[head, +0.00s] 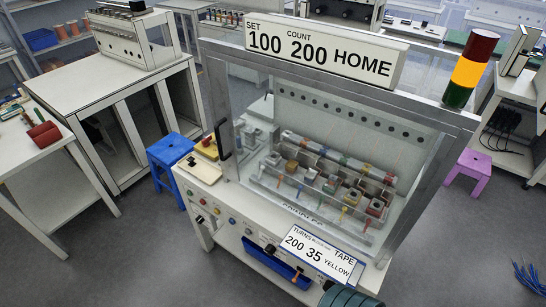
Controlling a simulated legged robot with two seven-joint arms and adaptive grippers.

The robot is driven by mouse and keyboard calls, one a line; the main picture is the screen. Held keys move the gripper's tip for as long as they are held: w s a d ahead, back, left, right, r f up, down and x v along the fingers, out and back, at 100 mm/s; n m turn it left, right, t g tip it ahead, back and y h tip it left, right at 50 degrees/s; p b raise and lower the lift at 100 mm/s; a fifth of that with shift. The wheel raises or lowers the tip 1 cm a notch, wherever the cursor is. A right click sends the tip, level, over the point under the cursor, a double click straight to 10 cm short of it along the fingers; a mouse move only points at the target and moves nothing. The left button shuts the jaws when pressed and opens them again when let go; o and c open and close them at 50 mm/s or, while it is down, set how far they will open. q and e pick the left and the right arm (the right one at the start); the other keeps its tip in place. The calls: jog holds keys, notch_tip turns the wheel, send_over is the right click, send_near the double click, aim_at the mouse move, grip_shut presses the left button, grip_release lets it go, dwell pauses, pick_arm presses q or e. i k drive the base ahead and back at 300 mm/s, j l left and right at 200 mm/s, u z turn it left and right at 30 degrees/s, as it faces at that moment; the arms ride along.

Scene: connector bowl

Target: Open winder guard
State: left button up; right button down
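The winder stands in the middle of the head view, with a grey metal frame and a clear guard (318,150) over its front. A black handle (222,138) is at the left side of the guard. The guard appears closed, and a row of coil stations (325,180) shows through it. A sign reading "SET 100 COUNT 200 HOME" (325,52) is on top. Neither my left nor my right gripper is in view.
A front panel with coloured buttons (233,220) and a tilted "TURNS 200 35 TAPE YELLOW" card (320,256) lie below the guard. A signal tower (470,68) stands at top right. A blue stool (168,160) and a purple stool (467,170) flank the machine. Right-hand floor is mostly clear.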

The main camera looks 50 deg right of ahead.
aim_at(224, 129)
jog(key=l+z, duration=0.15)
jog(key=z, duration=1.7)
